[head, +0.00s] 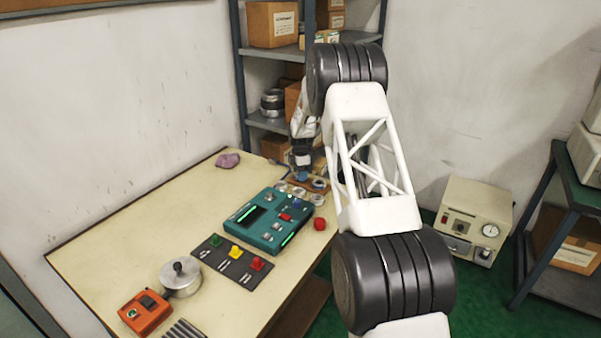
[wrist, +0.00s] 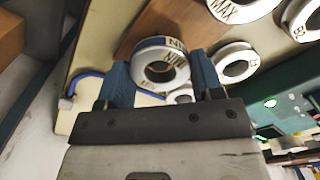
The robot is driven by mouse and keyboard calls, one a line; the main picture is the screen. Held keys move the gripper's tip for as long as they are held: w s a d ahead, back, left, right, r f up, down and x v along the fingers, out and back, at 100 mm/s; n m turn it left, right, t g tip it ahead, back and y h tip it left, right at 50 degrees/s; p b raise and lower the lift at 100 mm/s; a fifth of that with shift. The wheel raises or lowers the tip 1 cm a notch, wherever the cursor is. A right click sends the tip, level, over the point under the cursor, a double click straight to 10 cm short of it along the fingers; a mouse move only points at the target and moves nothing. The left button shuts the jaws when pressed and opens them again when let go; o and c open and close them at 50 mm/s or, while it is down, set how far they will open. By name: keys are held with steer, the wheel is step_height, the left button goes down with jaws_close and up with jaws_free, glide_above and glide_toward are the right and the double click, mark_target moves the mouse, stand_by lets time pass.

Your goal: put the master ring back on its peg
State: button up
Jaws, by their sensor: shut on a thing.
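My gripper (wrist: 162,76) has two blue fingers and is shut on a white ring with a blue band (wrist: 160,47). The ring sits between the fingertips in the wrist view, with its hole facing the camera. Its dark lettering is only partly readable, so I cannot confirm that it is the master ring. In the head view my gripper (head: 302,176) is over the far end of the table, and the held ring cannot be made out there. A brown wooden board (wrist: 150,32) lies below and beyond the gripper. I cannot make out a bare peg.
A white ring marked MAX (wrist: 238,8), another white ring (wrist: 236,64) and one marked B2 (wrist: 303,22) lie close by. A teal device (head: 269,222) stands in front, with a red object (head: 319,224) beside it. The shelf rack (head: 240,70) is behind. The table's left part is clear.

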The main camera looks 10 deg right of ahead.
steer(key=shift+f, duration=0.5)
stand_by(0.8)
steer(key=o, duration=1.2)
steer(key=shift+o, duration=0.2)
steer(key=shift+r, duration=3.75)
steer(key=shift+r, duration=0.1)
